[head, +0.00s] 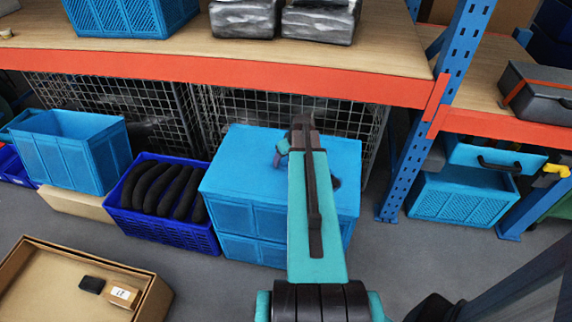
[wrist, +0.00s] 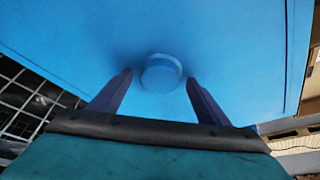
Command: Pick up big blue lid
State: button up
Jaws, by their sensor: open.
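The big blue lid (head: 245,152) lies on top of a stacked blue box (head: 240,218) in the middle of the head view. In the wrist view the lid (wrist: 225,45) fills most of the picture. A round blue knob (wrist: 161,72) stands out from its surface. My gripper (head: 278,160) is over the lid, and my arm hides part of the lid and the box. In the wrist view my gripper (wrist: 158,76) is open, with one dark finger on each side of the knob. I cannot tell whether the fingers touch it.
A wooden shelf (head: 180,40) with an orange beam runs above and behind the box. A dark blue crate of black rolls (head: 165,190) stands close on the left, beside an open blue bin (head: 85,150). A blue rack post (head: 405,165) stands to the right.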

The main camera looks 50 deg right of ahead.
dwell(0.5)
jog(key=c, duration=1.3)
jog(key=shift+d, duration=0.1)
jog(key=shift+r, duration=0.2)
